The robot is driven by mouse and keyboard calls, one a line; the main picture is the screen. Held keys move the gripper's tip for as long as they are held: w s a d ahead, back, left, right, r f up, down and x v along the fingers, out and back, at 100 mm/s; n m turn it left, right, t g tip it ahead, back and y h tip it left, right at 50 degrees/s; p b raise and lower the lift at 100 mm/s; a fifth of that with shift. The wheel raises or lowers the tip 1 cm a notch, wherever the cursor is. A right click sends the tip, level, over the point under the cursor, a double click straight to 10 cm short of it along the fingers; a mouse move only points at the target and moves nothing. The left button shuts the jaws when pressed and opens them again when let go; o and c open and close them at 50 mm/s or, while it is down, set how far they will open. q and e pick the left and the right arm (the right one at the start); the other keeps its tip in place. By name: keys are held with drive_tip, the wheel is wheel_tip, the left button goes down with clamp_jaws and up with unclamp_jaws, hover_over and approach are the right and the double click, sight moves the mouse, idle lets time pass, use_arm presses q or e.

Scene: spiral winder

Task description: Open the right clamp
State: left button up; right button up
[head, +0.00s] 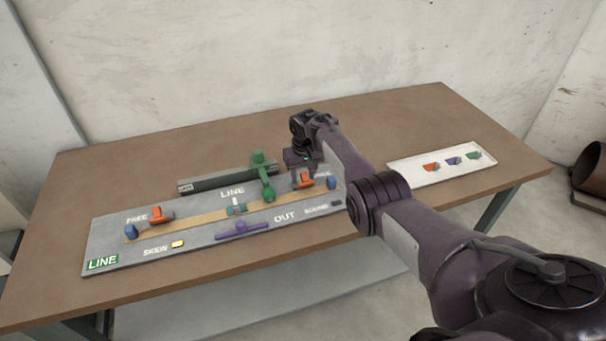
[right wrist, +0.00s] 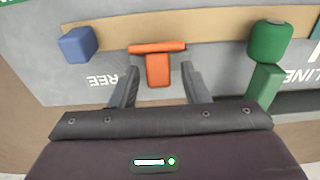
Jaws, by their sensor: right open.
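The right clamp (head: 304,181) is orange and sits at the right end of the tan strip (head: 205,216) on the grey panel, partly hidden by my right gripper in the head view. My right gripper (head: 300,164) points down just behind and above it. In the right wrist view the orange clamp (right wrist: 157,66) has a crossbar over the strip and a tab reaching toward my gripper. My right gripper (right wrist: 158,84) is open there, one finger on each side of the tab, with gaps on both sides. My left gripper is not in view.
A green arm (head: 267,185) stands just left of the clamp, and a blue block (head: 331,183) is on its right. A second orange clamp (head: 160,215) sits at the panel's left end. A white tray (head: 410,176) with coloured pieces lies at the table's right.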

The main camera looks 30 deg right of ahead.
sight(304, 173)
drive_tip(key=shift+r, duration=0.45)
drive_tip(key=r, duration=0.2)
drive_tip(key=r+p, duration=0.1)
drive_tip(key=r, duration=0.3)
drive_tip(key=shift+s+r, duration=0.3)
drive_tip(key=shift+r, duration=0.05)
